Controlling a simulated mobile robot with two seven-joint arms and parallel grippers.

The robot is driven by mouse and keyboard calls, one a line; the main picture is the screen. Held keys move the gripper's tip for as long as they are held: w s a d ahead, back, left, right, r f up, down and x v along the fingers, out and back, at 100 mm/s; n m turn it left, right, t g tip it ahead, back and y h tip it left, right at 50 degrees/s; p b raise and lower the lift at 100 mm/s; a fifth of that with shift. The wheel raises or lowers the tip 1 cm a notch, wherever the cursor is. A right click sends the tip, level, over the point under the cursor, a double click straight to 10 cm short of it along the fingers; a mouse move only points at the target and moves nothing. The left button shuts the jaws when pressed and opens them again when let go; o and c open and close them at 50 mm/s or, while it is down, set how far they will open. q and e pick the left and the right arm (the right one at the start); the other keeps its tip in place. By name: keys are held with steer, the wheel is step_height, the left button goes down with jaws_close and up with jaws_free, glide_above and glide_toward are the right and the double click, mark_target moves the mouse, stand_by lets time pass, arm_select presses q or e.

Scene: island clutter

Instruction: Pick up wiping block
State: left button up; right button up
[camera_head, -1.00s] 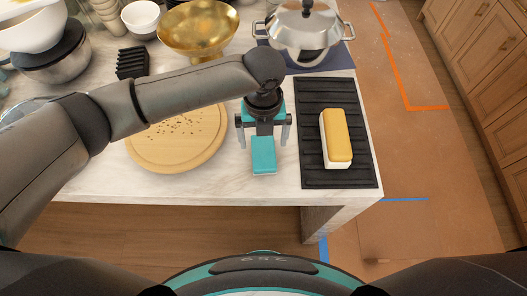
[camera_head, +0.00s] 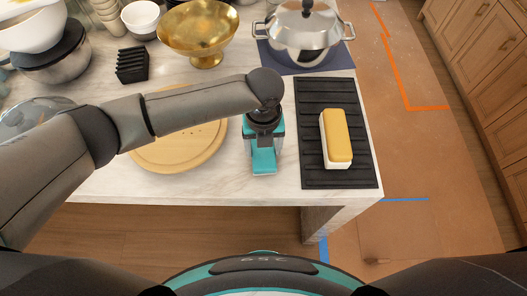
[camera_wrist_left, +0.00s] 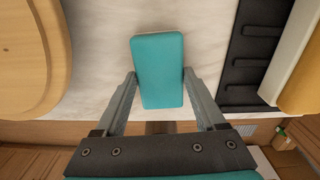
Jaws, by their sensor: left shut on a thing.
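The teal wiping block (camera_head: 263,163) is on the marble counter near its front edge, between the round board and the black mat. In the left wrist view the wiping block (camera_wrist_left: 158,62) stands between the two fingers. My left gripper (camera_wrist_left: 158,80) is shut on it, one finger against each long side. In the head view my left gripper (camera_head: 263,145) is seen from above, and my wrist hides the far end of the block. My right gripper is not in view.
A round wooden board (camera_head: 175,158) with dark crumbs lies left, partly under my arm. A black ribbed mat (camera_head: 312,170) at right bears a yellow-topped white block (camera_head: 337,140). Behind are a gold bowl (camera_head: 205,35), a steel pot (camera_head: 303,38) and a black rack (camera_head: 132,66).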

mark_target(263, 151)
arm_select(q)
steer(key=c, duration=0.5)
steer(key=shift+r, duration=0.1)
step_height(263, 151, up, 20)
steer(key=shift+f+p, duration=0.1)
steer(key=shift+p, duration=0.6)
steer(key=o, duration=0.8)
steer(key=c, duration=0.6)
steer(key=shift+a, duration=0.1)
